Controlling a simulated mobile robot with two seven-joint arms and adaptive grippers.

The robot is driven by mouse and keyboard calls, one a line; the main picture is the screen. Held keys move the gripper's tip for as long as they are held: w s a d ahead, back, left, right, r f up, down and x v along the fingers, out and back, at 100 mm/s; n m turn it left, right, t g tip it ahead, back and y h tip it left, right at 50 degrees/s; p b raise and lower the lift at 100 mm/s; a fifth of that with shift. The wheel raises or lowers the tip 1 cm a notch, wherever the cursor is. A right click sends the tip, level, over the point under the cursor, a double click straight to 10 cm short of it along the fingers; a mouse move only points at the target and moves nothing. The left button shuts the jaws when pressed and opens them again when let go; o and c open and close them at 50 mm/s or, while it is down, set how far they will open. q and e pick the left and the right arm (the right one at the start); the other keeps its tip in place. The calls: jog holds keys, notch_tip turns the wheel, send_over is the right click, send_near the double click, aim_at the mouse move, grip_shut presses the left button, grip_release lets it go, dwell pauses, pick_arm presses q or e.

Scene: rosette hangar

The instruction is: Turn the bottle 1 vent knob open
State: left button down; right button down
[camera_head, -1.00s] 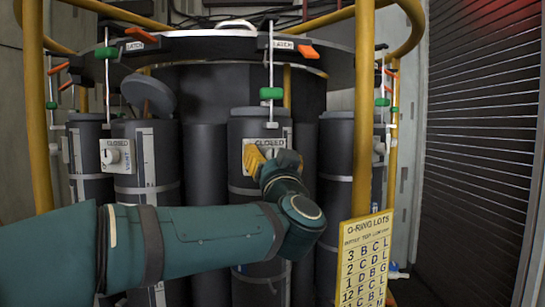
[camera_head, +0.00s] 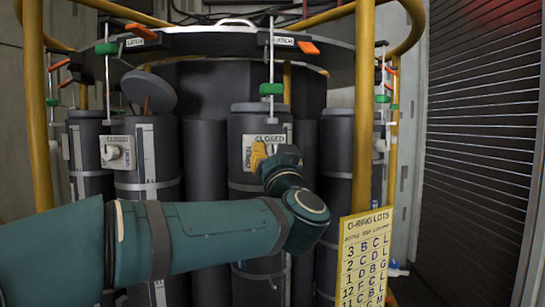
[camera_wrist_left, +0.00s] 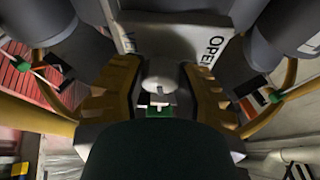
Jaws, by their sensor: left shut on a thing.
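The vent plate (camera_head: 272,139) on the middle dark bottle (camera_head: 243,124) reads CLOSED at the top and OPEN at its left side. My left gripper (camera_head: 262,155) reaches the plate from the front and covers the knob in the head view. In the left wrist view, my left gripper (camera_wrist_left: 160,88) has its yellow fingers on both sides of the pale vent knob (camera_wrist_left: 160,74), shut on it. The plate (camera_wrist_left: 175,42) lies beyond, with OPEN at its right. I cannot read a bottle number. My right gripper is not in view.
Another vent knob (camera_head: 115,154) is on the bottle to the left. Latch rods with green grips (camera_head: 271,89) and orange levers (camera_head: 308,48) hang from the ring above. A yellow post (camera_head: 364,110) and an O-ring lots sign (camera_head: 364,255) stand right of my arm.

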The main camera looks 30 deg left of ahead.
pick_arm(q)
jog(key=n+g+y+b, duration=0.1)
jog(key=n, duration=0.1)
jog(key=n+g+y, duration=0.1)
jog(key=n, duration=0.2)
jog(key=shift+b, duration=0.4)
jog(key=n+g+b, duration=0.1)
jog(key=n, duration=0.2)
jog(key=n+g+y, duration=0.1)
jog(key=n+g, duration=0.1)
jog(key=n, duration=0.1)
jog(key=shift+n+b, duration=0.3)
jog(key=shift+b, duration=0.1)
jog(key=n+g, duration=0.1)
jog(key=n, duration=0.1)
jog(key=n+g+b, duration=0.1)
jog(key=n, duration=0.2)
jog(key=shift+r+n+g, duration=0.1)
jog(key=shift+n+g, duration=0.2)
jog(key=shift+n+g+b, duration=0.3)
jog(key=shift+n+g, duration=0.7)
jog(key=shift+n, duration=1.5)
jog(key=c, duration=0.6)
grip_release()
